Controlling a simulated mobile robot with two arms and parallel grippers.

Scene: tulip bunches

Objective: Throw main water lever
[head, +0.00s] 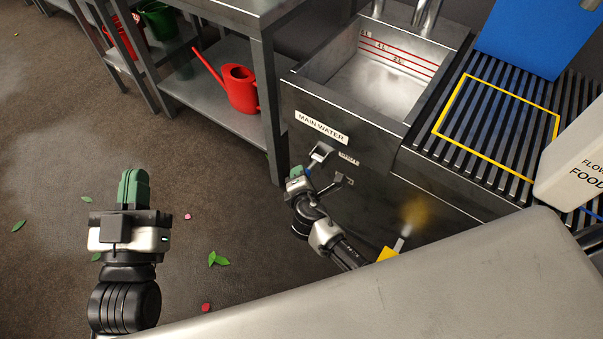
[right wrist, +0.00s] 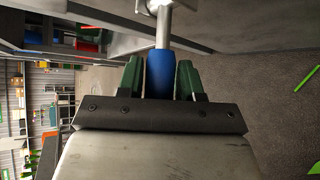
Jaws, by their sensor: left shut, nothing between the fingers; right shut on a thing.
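The main water lever has a blue grip (right wrist: 160,72) on a metal shaft (right wrist: 164,28). In the head view it sits on the front of the sink unit below the "MAIN WATER" label (head: 322,127), mostly hidden by my right gripper (head: 297,176). In the right wrist view, the green fingers of my right gripper (right wrist: 160,78) stand on both sides of the blue grip, shut on it. My left gripper (head: 134,182) is shut and empty, above the floor at the left, far from the lever.
The metal sink (head: 385,75) has level lines on its back wall. A slatted rack (head: 495,125) lies to its right, with a white container (head: 575,160) nearby. A red watering can (head: 238,88) stands on a shelf at left. Leaves and petals lie on the open floor.

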